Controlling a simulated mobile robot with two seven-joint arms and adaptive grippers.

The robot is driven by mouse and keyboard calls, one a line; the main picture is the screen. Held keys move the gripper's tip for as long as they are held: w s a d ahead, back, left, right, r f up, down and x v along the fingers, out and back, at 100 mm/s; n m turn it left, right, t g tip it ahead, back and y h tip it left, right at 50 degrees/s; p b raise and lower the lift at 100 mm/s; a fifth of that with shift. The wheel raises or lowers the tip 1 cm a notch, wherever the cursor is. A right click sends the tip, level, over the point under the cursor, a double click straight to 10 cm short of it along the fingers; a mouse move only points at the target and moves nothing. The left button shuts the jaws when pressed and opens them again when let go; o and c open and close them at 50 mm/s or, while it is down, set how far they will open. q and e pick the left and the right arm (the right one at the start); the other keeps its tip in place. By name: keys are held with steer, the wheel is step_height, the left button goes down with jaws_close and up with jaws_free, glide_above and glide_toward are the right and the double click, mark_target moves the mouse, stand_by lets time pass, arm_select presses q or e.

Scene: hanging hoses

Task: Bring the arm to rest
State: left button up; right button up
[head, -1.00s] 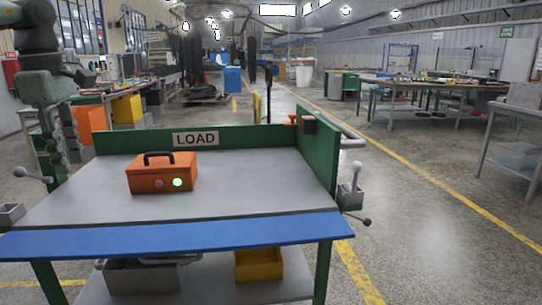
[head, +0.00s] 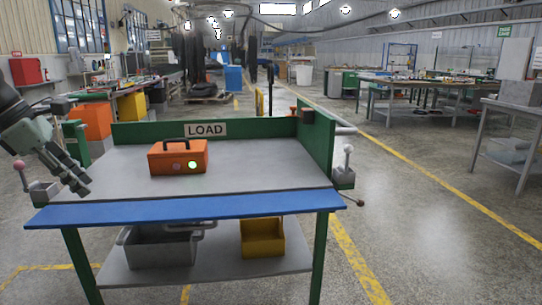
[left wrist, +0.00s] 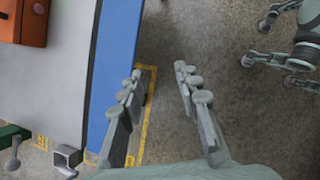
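My left gripper (head: 76,190) shows at the left of the head view, pointing down and right beside the table's left end. In the left wrist view its two fingers (left wrist: 158,85) are spread apart with nothing between them, above the floor and just off the table's blue front edge. My right gripper is in neither view. The task names no other object.
A table (head: 255,176) marked LOAD has green walls and a blue front edge (head: 185,208). An orange box (head: 178,158) with a black handle stands on it. Grey (head: 160,250) and yellow bins (head: 262,238) sit on its lower shelf. Open floor lies to the right.

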arm_select(q)
steer(key=a+f+n+t+y, duration=0.1)
steer(key=a+f+n+t, duration=0.4)
steer(key=f+n, duration=0.6)
steer(key=a+f+n+t+y, duration=0.1)
steer(key=a+f+n+t, duration=0.5)
steer(key=f+n, duration=0.45)
steer(key=s+f+n+g+y, duration=0.1)
steer(key=s+f+n+y, duration=0.35)
steer(key=f+n, duration=0.55)
steer(key=s+d+f+n+g+y, duration=0.1)
steer(key=s+d+f+n+g, duration=0.3)
steer(key=f, duration=0.4)
steer(key=s+d+f+n+g+y, duration=0.1)
steer(key=s+d+f+n, duration=0.2)
steer(key=s+f, duration=0.35)
steer(key=s+d+f+n+g+h, duration=0.1)
steer(key=s+d+f, duration=0.4)
steer(key=d, duration=0.5)
steer(key=s+d+f+n+g+h, duration=0.2)
steer(key=s+d+f+n+g, duration=0.2)
steer(key=d, duration=0.6)
step_height(320, 180, down, 2)
steer(key=shift+s+d+f+n+g, duration=0.1)
steer(key=shift+s+d+n+g, duration=0.15)
steer(key=shift+s+n, duration=0.7)
